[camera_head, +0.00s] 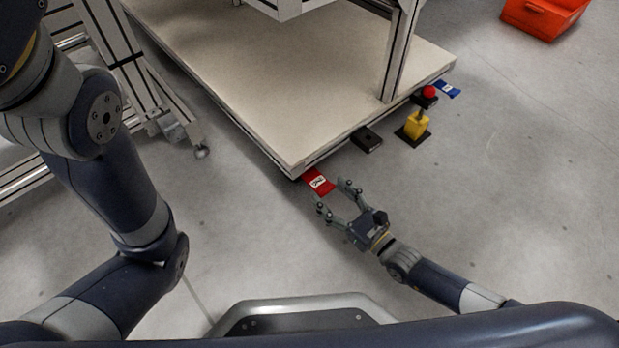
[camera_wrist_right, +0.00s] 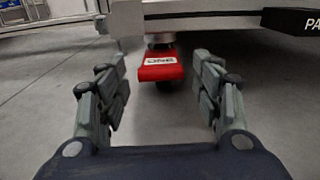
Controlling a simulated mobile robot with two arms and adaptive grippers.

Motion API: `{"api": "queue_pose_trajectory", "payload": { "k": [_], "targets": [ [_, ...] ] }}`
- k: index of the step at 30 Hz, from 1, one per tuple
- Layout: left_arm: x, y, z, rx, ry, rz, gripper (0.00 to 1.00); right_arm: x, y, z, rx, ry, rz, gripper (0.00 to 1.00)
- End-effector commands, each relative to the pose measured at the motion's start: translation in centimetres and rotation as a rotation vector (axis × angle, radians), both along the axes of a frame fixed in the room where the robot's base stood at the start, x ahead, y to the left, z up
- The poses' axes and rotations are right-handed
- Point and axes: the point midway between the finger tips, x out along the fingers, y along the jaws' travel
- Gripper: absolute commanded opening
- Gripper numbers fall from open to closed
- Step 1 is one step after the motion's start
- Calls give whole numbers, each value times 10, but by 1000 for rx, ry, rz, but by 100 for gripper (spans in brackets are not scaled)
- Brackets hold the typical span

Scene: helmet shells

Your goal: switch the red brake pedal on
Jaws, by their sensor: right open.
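The red brake pedal (camera_head: 319,182) sticks out from under the near corner of a low platform. It carries a white label; in the right wrist view the pedal (camera_wrist_right: 161,68) shows level, straight ahead between the fingers, its label reading like "ONE". A caster under the platform partly shows behind it. My right gripper (camera_head: 335,199) is open and empty, its fingertips close to the pedal's outer end. In the right wrist view the fingers (camera_wrist_right: 160,85) stand to both sides of the pedal, with no clear contact. My left arm is at the left; its gripper is out of frame.
The beige platform (camera_head: 255,85) overhangs the pedal. A blue pedal (camera_head: 446,89) is at its far right corner. A yellow stand with a red button (camera_head: 417,124) and a black pedal (camera_head: 367,139) sit along its right edge. An orange bin (camera_head: 543,16) is at back right. Floor in front is clear.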

Motion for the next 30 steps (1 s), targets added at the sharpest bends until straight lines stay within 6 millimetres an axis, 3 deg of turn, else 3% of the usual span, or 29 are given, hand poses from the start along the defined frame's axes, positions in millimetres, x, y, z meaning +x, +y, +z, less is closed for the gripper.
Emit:
{"api": "queue_pose_trajectory", "payload": {
  "k": [3,12,24,25,30],
  "targets": [
    [1,0,-17,0,2,0,40,21,15,-4,5,-4,-1,60],
    [1,0,-40,1,3,1,40,58,41,-3,4,0,-3,60],
    [1,0,-42,0,2,0,40,65,47,0,2,3,-2,60],
    [1,0,-42,0,2,0,40,65,47,0,2,3,-2,58],
    [1,0,-42,0,2,0,40,65,47,0,2,2,-2,19]
  ]
}}
